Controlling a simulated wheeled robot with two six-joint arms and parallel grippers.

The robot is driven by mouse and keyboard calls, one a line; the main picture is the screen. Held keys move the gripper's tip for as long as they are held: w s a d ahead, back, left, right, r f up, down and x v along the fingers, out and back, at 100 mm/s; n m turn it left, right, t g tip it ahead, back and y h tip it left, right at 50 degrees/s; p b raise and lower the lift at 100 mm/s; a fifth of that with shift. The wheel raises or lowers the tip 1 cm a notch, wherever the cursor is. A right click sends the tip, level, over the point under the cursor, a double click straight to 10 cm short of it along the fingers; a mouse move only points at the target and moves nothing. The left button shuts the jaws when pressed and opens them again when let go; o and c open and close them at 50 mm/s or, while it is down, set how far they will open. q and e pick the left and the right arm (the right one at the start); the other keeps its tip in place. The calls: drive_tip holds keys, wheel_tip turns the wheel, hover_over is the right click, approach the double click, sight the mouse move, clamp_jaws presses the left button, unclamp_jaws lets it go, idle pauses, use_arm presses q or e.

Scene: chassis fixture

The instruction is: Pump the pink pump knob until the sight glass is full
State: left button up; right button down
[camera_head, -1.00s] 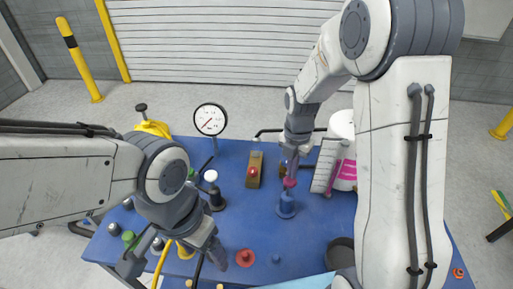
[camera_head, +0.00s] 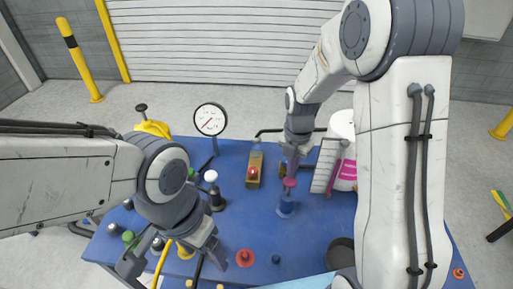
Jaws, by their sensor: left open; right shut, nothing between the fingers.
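The pink pump knob (camera_head: 290,183) sits on top of the blue pump (camera_head: 286,207), which stands upright near the middle of the blue table. My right gripper (camera_head: 291,170) is shut and empty, pointing down directly above the knob; I cannot tell whether it touches it. My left gripper (camera_head: 188,264) is open and empty over the front left of the table, away from the pump. I cannot tell for sure which part is the sight glass or its level. A pale ribbed plate (camera_head: 326,166) stands right of the pump.
A round dial gauge (camera_head: 210,119) stands at the back left. A brass block with a red button (camera_head: 254,170) is left of the pump. A white canister with a pink label (camera_head: 343,150) is behind right. A dark round cup (camera_head: 340,253) is at front right.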

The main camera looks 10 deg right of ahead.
sight(291, 180)
drive_tip(key=shift+f, duration=0.1)
idle(0.3)
drive_tip(key=shift+f+b, duration=0.6)
drive_tip(key=shift+f, duration=0.25)
drive_tip(key=shift+s+f+b, duration=0.1)
drive_tip(key=shift+f+b, duration=1.4)
drive_tip(key=shift+f, duration=0.7)
wheel_tip(291, 180, up, 6)
drive_tip(key=p, duration=0.5)
drive_tip(key=shift+f, duration=0.4)
